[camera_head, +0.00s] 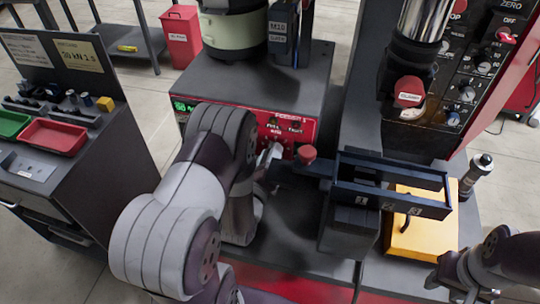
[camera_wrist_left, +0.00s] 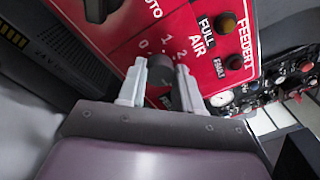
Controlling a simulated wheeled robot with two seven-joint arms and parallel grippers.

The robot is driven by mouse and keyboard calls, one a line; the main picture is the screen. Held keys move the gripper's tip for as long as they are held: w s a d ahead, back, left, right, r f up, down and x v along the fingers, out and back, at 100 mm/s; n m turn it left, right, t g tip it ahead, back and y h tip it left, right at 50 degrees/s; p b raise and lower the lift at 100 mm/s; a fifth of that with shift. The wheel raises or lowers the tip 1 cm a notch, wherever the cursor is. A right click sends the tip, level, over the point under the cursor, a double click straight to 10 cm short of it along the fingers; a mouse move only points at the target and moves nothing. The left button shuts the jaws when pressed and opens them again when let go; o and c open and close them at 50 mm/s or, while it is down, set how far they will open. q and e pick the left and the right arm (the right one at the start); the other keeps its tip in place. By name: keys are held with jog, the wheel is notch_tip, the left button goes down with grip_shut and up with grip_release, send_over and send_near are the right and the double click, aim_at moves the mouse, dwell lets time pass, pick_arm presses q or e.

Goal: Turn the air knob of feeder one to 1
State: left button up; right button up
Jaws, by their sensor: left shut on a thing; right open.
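The red panel of feeder one (camera_head: 300,131) faces me in the head view, partly hidden by my left arm. In the left wrist view the panel (camera_wrist_left: 120,25) carries the labels FEEDER 1, AIR and the marks 0, 1 and 2. The dark air knob (camera_wrist_left: 160,72) sits below these marks. My left gripper (camera_wrist_left: 160,80) is shut on the knob, with one pale finger on each side. It also shows at the panel in the head view (camera_head: 268,157). I cannot tell which mark the knob points to. My right gripper (camera_head: 448,287) is open at the lower right, away from the panel.
A yellow block (camera_head: 425,235) lies under the chute. A control panel (camera_head: 475,70) rises at the right. A cart with a red tray (camera_head: 53,136) stands left.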

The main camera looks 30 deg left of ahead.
pick_arm(q)
jog(key=n+b, duration=0.2)
jog(key=n, duration=0.7)
jog(key=n+y+b, duration=0.1)
jog(key=n+b, duration=0.1)
jog(key=n, duration=0.7)
jog(key=n+y+b, duration=0.1)
jog(key=n+b, duration=0.1)
jog(key=n, duration=0.7)
jog(key=shift+w+d+f+b, duration=0.1)
jog(key=shift+d+f+b, duration=0.15)
jog(key=shift+d+b, duration=0.1)
jog(key=shift+n, duration=0.3)
jog(key=o, duration=1)
jog(key=shift+o, duration=0.2)
jog(key=shift+f, duration=0.1)
